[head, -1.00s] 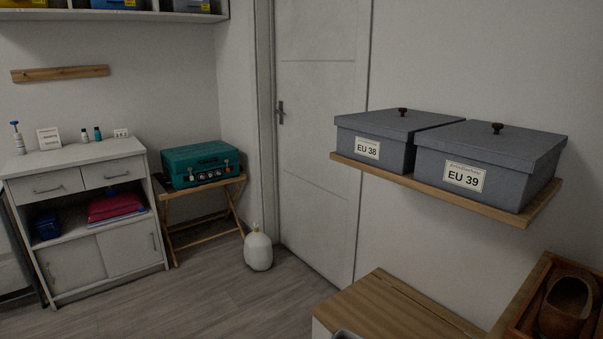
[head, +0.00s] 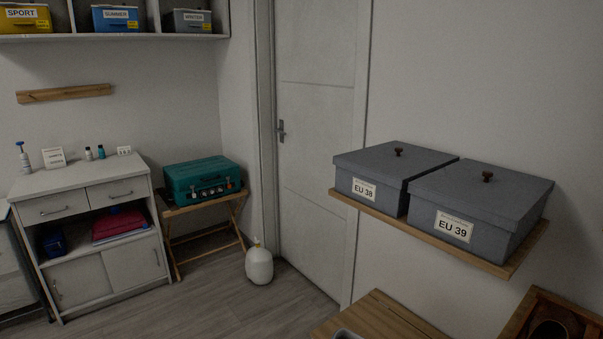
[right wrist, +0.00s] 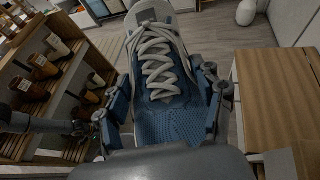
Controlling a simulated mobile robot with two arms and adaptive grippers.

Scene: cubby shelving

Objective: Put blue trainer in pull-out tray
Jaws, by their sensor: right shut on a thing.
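The blue trainer (right wrist: 160,80), with pale laces and a light tongue, fills the middle of the right wrist view. My right gripper (right wrist: 165,105) is shut on it, with a finger along each side of the shoe. The trainer is not visible in the head view. A wooden tray-like box (head: 540,305) shows at the lower right corner of the head view, with a dark shoe opening inside. I cannot tell whether it is the pull-out tray. My left gripper is not identifiable in either view.
A wooden bench top (head: 375,318) lies at the bottom, also on the right in the right wrist view (right wrist: 275,95). Two grey lidded boxes stand on a wall shelf (head: 430,232).

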